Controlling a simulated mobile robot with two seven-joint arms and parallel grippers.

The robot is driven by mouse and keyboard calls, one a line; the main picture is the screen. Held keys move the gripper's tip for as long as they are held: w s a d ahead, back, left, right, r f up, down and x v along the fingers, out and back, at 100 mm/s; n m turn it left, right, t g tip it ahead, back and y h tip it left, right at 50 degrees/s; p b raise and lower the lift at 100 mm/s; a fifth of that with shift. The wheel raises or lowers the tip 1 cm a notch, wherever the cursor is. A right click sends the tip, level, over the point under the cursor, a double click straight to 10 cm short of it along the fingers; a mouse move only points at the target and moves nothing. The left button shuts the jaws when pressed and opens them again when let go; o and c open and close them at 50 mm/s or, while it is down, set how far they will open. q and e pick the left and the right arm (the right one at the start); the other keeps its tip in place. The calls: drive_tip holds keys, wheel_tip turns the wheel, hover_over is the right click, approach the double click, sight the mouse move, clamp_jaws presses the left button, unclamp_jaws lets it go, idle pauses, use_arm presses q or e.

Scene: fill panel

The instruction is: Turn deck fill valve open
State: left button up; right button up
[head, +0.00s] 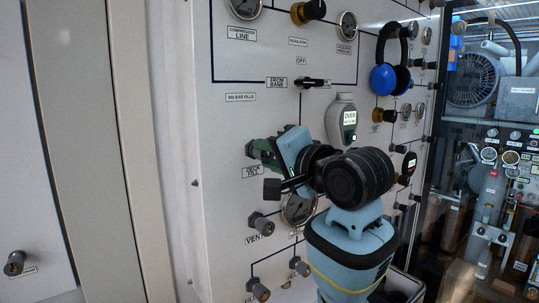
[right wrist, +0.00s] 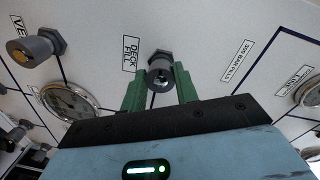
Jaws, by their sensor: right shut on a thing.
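The deck fill valve (right wrist: 160,70) is a grey knob on the white panel, beside the label "DECK FILL" (right wrist: 130,53) in the right wrist view. My right gripper (right wrist: 159,82) has its green fingers on either side of the knob and is shut on it. In the head view my right gripper (head: 262,151) reaches left to the panel, and its fingers largely hide the valve. The knob's turn angle is hard to tell. My left gripper is not in view.
The white panel (head: 225,120) carries a vent knob (head: 261,223) below, several gauges, and a selector handle (head: 314,82) above. A handheld meter (head: 341,118) and blue ear defenders (head: 390,75) are at the right. A glazed cabinet with machinery (head: 490,150) stands far right.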

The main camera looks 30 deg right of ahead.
drive_tip(key=n, duration=0.7)
drive_tip(key=shift+d+h, duration=0.1)
drive_tip(key=shift+h, duration=0.2)
drive_tip(key=n, duration=0.3)
drive_tip(key=shift+n, duration=0.3)
drive_tip(key=n, duration=0.3)
drive_tip(key=shift+n+t, duration=0.3)
drive_tip(key=n, duration=0.3)
drive_tip(key=shift+n, duration=0.3)
drive_tip(key=n, duration=0.3)
drive_tip(key=shift+n, duration=0.4)
drive_tip(key=n, duration=0.6)
drive_tip(key=shift+n+t, duration=0.3)
